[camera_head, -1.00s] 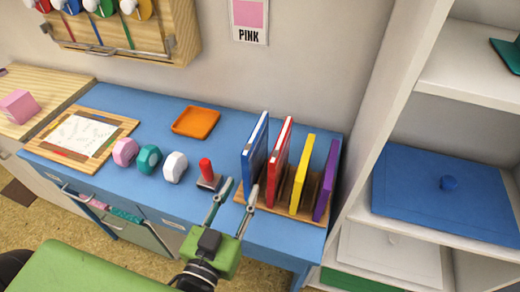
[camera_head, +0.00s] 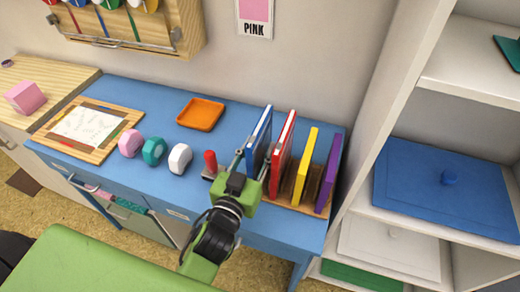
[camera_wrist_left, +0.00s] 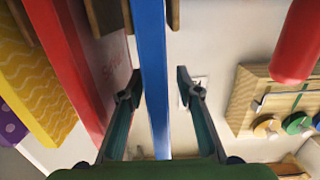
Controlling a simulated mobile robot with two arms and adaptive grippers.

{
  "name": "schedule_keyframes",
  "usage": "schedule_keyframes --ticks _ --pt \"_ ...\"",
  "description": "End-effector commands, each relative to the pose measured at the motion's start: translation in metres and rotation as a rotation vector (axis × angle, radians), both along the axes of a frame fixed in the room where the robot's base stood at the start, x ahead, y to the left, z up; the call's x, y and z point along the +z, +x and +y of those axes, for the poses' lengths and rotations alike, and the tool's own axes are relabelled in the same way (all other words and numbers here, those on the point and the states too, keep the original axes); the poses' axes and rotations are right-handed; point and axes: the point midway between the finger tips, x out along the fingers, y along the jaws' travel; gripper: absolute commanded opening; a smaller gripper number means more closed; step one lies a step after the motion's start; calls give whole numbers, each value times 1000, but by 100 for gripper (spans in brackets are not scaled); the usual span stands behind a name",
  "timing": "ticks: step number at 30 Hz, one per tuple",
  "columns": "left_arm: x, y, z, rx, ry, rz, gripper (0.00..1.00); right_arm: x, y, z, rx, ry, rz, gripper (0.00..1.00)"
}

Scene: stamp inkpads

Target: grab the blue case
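The blue case (camera_head: 259,135) stands upright at the left end of a row on a wooden rack (camera_head: 308,207) on the blue desk. My left gripper (camera_head: 252,164) is at its near edge, with one finger on each side. In the left wrist view, the blue case (camera_wrist_left: 152,60) runs between the two open fingers (camera_wrist_left: 157,90). A gap shows between the case and the right finger; the left finger is closer to it. The gripper hides the case's lower front in the head view. My right gripper is not in view.
A red case (camera_head: 282,150) stands close to the right of the blue one, then a yellow case (camera_head: 305,168) and a purple case (camera_head: 328,175). A red-handled stamp (camera_head: 210,162) stands close on the left. An orange tray (camera_head: 200,113) lies farther back.

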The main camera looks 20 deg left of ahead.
Motion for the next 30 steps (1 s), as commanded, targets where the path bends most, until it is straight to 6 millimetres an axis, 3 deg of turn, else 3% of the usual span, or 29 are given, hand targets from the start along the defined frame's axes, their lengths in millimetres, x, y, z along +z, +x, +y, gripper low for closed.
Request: schedule_keyframes --ticks 4,12,16,26,30 --pt "-1 12 -1 -1 0 -1 32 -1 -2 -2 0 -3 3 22" --pt "-1 14 -1 -1 -1 1 32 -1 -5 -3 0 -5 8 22" --pt "-1 14 -1 -1 -1 1 0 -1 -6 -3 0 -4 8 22" --pt "0 14 -1 -1 -1 -1 0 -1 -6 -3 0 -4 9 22" --pt "14 14 -1 -2 -2 -5 0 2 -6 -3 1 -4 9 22"
